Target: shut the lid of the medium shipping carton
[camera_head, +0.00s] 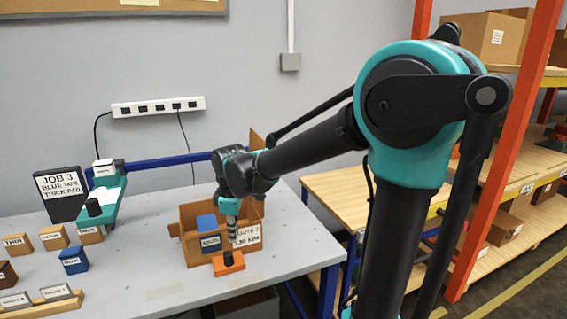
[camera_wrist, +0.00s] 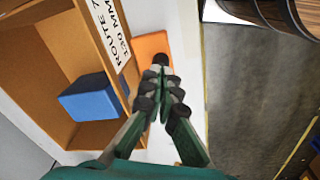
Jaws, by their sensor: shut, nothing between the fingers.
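The brown carton (camera_head: 188,218) stands on the grey table with its top open; in the wrist view I look down into it (camera_wrist: 35,50). A blue block (camera_head: 207,222) is inside it, and the block also shows in the wrist view (camera_wrist: 90,97). A white route label (camera_head: 247,236) is on its front. A brown panel (camera_head: 257,140) rises behind my wrist, perhaps the raised lid; its hinge is hidden. My gripper (camera_head: 231,240) is shut and empty, pointing down just outside the carton's front. Its fingers show shut in the wrist view (camera_wrist: 165,82), beside an orange block with a black knob (camera_wrist: 150,46).
The orange block (camera_head: 229,268) lies at the carton's front. A job sign (camera_head: 62,190), a teal device (camera_head: 108,200), and several labelled blocks, one blue (camera_head: 73,262), fill the table's left. Wooden shelving with orange posts (camera_head: 500,140) stands right.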

